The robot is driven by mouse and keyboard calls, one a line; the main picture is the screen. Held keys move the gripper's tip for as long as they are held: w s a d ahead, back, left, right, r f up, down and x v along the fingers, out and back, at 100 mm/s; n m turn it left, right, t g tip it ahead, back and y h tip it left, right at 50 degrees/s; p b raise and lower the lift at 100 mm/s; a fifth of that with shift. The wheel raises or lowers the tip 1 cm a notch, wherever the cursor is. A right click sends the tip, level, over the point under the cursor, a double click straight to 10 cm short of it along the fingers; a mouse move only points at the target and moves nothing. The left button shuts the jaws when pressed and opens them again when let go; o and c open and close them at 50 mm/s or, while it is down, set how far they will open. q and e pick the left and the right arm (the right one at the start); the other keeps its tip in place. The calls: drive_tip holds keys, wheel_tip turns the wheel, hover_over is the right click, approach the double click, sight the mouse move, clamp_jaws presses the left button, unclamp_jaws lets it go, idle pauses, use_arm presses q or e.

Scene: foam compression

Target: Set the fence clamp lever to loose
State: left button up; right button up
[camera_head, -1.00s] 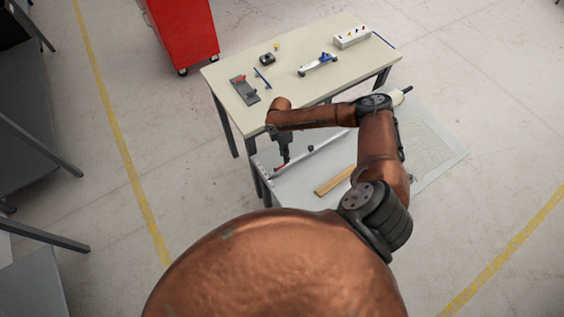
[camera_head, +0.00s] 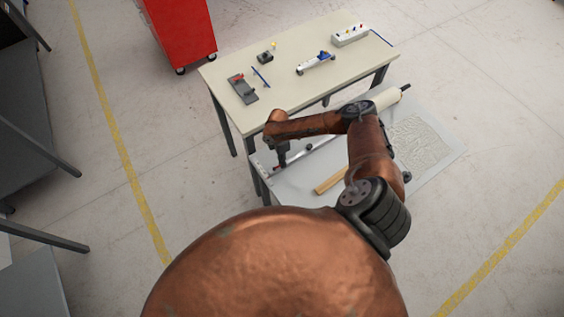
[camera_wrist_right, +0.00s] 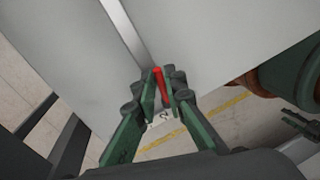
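The fence clamp lever is a small red bar (camera_wrist_right: 160,84) at the end of a pale fence rail in the right wrist view. My right gripper (camera_wrist_right: 158,92) has one green-sided finger on each side of the lever, with only a narrow gap between the pads. Whether the pads press on the lever is not clear. In the head view my right gripper (camera_head: 279,165) points down at the left end of the fence rail (camera_head: 318,143) on the lower grey table, and mostly hides the lever.
A wooden strip (camera_head: 331,181) lies on the grey table (camera_head: 296,187), right of the gripper. Behind stands a beige workbench (camera_head: 300,95) with several small tools and a white box (camera_head: 350,36). A red cabinet (camera_head: 180,30) stands at the back left.

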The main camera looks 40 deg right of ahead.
clamp_jaws()
use_arm(q)
drive_tip(key=shift+s, duration=0.15)
use_arm(e)
drive_tip(key=shift+w, duration=0.1)
drive_tip(key=shift+w+f+n, duration=0.1)
drive_tip(key=shift+n, duration=0.4)
drive_tip(key=shift+w+n+b, duration=0.15)
drive_tip(key=shift+n+b, duration=0.2)
drive_tip(key=shift+n, duration=0.15)
use_arm(q)
drive_tip(key=shift+w+f, duration=0.35)
drive_tip(key=shift+w, duration=0.15)
